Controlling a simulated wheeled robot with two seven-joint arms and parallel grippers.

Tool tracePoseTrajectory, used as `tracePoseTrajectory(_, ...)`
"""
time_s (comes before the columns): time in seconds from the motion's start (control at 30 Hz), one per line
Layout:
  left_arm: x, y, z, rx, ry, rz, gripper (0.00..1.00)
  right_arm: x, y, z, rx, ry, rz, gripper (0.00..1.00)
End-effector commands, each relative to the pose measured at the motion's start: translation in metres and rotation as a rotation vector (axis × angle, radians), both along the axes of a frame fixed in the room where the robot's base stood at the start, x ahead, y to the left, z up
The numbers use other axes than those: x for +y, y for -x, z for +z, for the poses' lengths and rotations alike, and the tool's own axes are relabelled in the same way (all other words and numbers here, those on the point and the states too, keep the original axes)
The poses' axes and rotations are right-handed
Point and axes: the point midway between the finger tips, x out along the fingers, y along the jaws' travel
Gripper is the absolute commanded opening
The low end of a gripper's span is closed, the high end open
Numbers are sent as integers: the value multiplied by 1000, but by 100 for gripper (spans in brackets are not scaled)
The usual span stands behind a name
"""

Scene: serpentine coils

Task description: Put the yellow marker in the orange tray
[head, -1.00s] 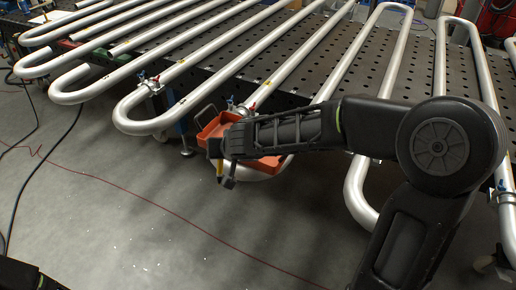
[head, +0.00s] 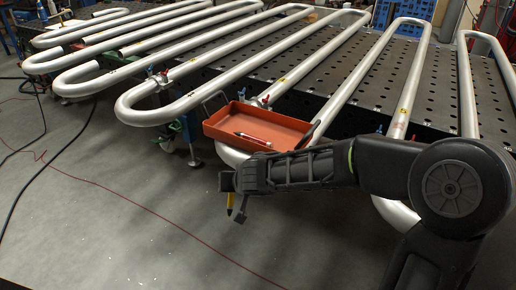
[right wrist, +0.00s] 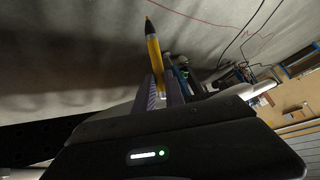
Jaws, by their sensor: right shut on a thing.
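The orange tray (head: 283,127) rests at the front edge of the pipe coils, with wire handles at its ends. My right gripper (head: 236,208) is in front of the tray, to its lower left and outside its rim. It is shut on the yellow marker (head: 230,203), which hangs below the fingers and is partly hidden by them. In the right wrist view the yellow marker (right wrist: 155,55) sticks out from between the fingers (right wrist: 165,92), its dark tip away from the gripper. My left gripper is not in view.
A white marker (head: 252,138) with dark and reddish parts lies in the tray. Silver serpentine pipes (head: 190,98) cover the perforated dark table (head: 345,85) behind. Small red and blue clamps stand near the tray. Open grey floor (head: 110,220) lies at the left, crossed by cables.

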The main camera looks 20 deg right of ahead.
Motion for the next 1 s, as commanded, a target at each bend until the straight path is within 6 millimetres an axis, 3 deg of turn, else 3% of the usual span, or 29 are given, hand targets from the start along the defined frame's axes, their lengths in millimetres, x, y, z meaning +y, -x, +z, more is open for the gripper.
tracePoseTrajectory(0.4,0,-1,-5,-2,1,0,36,0,0,-6,0,0,0,0)
tracePoseTrajectory(0.57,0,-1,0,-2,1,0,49,-1,0,1,-1,0,-1,0)
tracePoseTrajectory(0.67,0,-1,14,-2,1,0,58,-3,-1,18,-2,0,-6,0)
tracePoseTrajectory(0.77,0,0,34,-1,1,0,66,-15,-4,52,-7,-2,-27,0)
tracePoseTrajectory(1.0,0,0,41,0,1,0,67,-79,-14,137,-11,-4,-136,0)
